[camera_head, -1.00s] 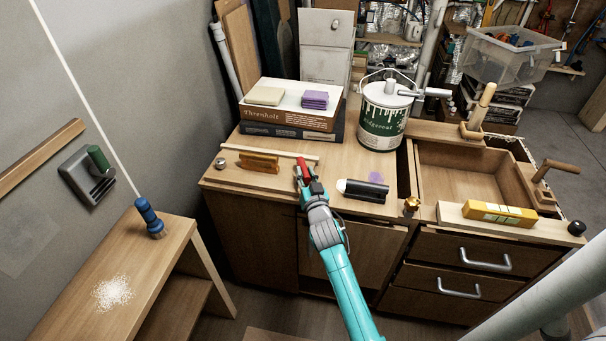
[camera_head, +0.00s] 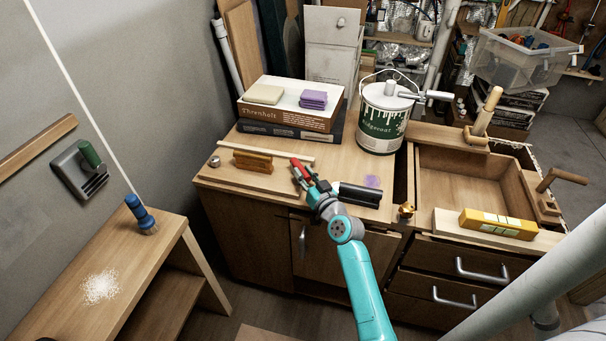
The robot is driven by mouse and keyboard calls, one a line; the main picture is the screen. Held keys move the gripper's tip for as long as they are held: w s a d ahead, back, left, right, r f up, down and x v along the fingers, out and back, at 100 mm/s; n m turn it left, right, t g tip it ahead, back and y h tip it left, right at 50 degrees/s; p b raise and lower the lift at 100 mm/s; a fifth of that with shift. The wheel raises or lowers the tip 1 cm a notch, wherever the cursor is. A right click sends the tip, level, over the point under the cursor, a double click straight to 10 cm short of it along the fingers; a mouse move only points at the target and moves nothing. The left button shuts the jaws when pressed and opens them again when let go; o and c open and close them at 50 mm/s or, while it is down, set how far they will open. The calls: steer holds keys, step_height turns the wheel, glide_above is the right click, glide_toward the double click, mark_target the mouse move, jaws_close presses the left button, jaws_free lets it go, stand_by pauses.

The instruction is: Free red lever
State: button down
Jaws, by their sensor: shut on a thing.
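The red lever (camera_head: 299,168) shows as a small red piece at the tip of my gripper (camera_head: 307,180), above the left part of the workbench top. My gripper's dark fingers are closed on it. The arm reaches in from the lower right, and the wrist hides what lies right under the fingers. Whether the lever touches the bench or is held above it I cannot tell.
A black cylinder (camera_head: 361,195) lies just right of the gripper, partly covered by it. A wooden block (camera_head: 253,161) and a thin stick (camera_head: 270,151) lie to the left. An open drawer tray (camera_head: 468,180) is at right.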

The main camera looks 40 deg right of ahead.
steer(key=shift+d+f+n+y, duration=0.15)
steer(key=shift+d+n+y, duration=0.05)
steer(key=shift+n+y, duration=0.25)
stand_by(0.4)
steer(key=c, duration=0.9)
jaws_free()
steer(key=shift+s, duration=0.15)
steer(key=v, duration=1.1)
steer(key=shift+s+a, duration=0.15)
steer(key=shift+s, duration=0.25)
